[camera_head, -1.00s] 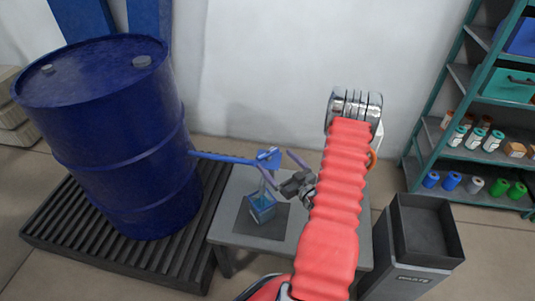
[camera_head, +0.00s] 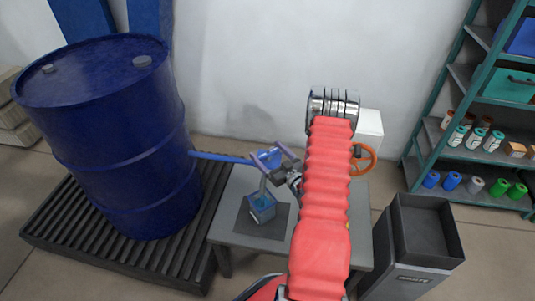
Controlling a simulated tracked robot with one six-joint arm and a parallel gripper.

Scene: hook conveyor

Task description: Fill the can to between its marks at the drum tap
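The blue drum (camera_head: 110,130) stands on the left, with a long blue pipe running right from it to the tap (camera_head: 268,158). The can (camera_head: 262,207), a small clear box-like vessel with blue liquid in it, sits below the tap on a dark mat. A pale stream appears to run from the tap into the can. The marks on the can are too small to make out. My gripper (camera_head: 273,163) is at the tap, its fingers spread apart, one on each side of the tap's right end. I cannot tell whether they touch it.
The can's mat (camera_head: 245,222) lies on a grey table (camera_head: 230,237). An orange handwheel (camera_head: 364,158) on a white box is right of my arm. A dark waste bin (camera_head: 412,270) stands right of the table. A shelf (camera_head: 462,80) with bottles and cans is at far right.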

